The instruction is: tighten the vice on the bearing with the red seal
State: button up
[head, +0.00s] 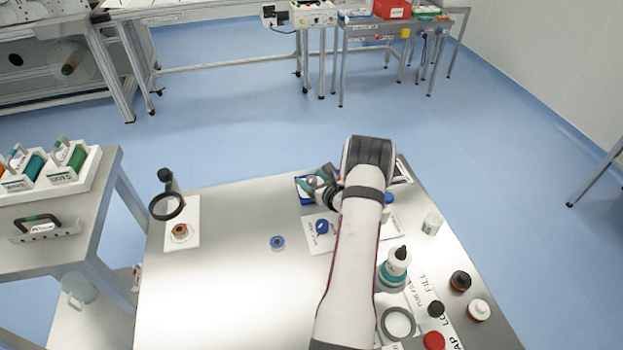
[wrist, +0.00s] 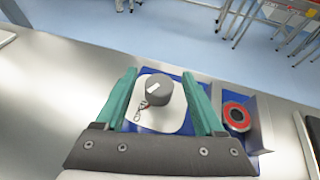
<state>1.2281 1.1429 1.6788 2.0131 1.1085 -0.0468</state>
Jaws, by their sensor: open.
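In the wrist view the bearing with the red seal (wrist: 237,115) lies on a blue base, against an angled grey metal jaw of the vice (wrist: 264,122) on its right. Left of it is a pale block (wrist: 160,116) carrying a dark grey cylinder (wrist: 159,90) with a small clip hanging from it. My gripper (wrist: 158,76) is open, with one teal finger on each side of the pale block; contact cannot be told. The right finger stands between block and bearing in the picture. In the head view my gripper (head: 325,186) is at the blue vice base (head: 304,190), partly hidden by my arm.
A blue ring (head: 277,242) lies alone on the table (head: 215,300). A magnifier (head: 167,206) stands at left over an orange ring (head: 180,231). A blue piece (head: 322,227) sits on a white card near my arm. Bottles and jars, including a dropper bottle (head: 397,263), crowd the right.

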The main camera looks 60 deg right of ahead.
grip_shut()
jog(key=shift+w+a+m+g+h, duration=0.1)
jog(key=shift+m+g+h, duration=0.4)
jog(key=shift+m+h, duration=0.3)
jog(key=shift+m+g+h, duration=0.7)
jog(key=shift+m+g, duration=0.1)
jog(key=shift+m, duration=0.1)
grip_release()
jog(key=v, duration=0.7)
jog(key=shift+s+a+r, duration=0.1)
jog(key=shift+s+a, duration=0.05)
jog(key=shift+s, duration=0.1)
